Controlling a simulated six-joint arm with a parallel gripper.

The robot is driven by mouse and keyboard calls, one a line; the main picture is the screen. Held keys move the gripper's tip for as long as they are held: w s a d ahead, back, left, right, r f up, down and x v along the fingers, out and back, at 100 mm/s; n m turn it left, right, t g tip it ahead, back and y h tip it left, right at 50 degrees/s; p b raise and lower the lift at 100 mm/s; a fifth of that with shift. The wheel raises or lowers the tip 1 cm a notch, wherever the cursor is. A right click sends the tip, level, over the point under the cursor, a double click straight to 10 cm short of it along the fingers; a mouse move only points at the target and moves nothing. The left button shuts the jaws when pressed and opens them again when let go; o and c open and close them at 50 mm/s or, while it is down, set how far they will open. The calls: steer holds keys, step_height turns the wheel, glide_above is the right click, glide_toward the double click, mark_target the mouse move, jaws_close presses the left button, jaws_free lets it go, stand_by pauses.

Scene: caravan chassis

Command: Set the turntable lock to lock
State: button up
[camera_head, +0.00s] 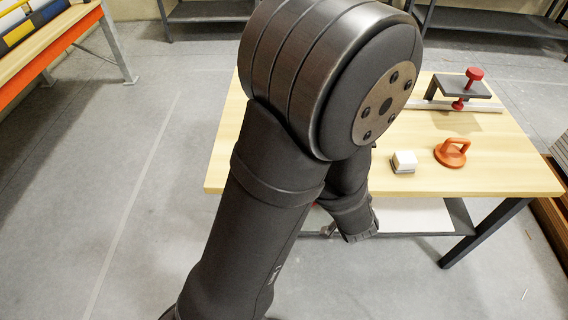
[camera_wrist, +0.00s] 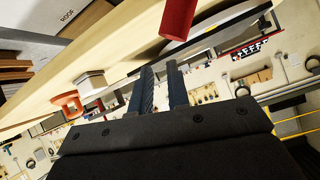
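My gripper (camera_wrist: 162,72) shows in the wrist view with its two dark fingers a little apart and nothing between them. A red cylindrical piece (camera_wrist: 178,18), possibly a lever or handle, hangs in at the top of that view, beyond the fingertips and apart from them. I cannot tell whether it belongs to the turntable lock. No part is clearly readable as the lock or its setting. In the head view my own arm covers the middle, and the gripper's fingers are hidden.
A wooden-topped table (camera_head: 495,178) holds an orange suction handle (camera_head: 452,153), a small white block (camera_head: 404,162) and a dark bracket with red knobs (camera_head: 462,88) on a rail. The handle (camera_wrist: 68,104) also shows in the wrist view. Floor (camera_head: 110,190) at left is clear.

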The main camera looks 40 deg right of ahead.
steer(key=shift+w+d+r, duration=0.15)
steer(key=shift+w+r, duration=0.1)
steer(key=shift+w, duration=0.1)
jaws_close()
steer(key=w+d+r+m+g+h, duration=0.2)
steer(key=w+r+m+g+h, duration=0.7)
steer(key=m, duration=1)
steer(key=a+f+m+g+y, duration=0.1)
steer(key=a+m+y, duration=0.3)
steer(key=a, duration=0.5)
steer(key=w+a+f+m+g+y, duration=0.1)
steer(key=a+f+m+g+y, duration=0.1)
steer(key=a+m, duration=0.7)
steer(key=shift+w+f+g+y, duration=0.3)
steer(key=shift+f+y, duration=0.2)
steer(key=shift+y, duration=0.6)
steer(key=x, duration=1.4)
steer(key=shift+s, duration=0.15)
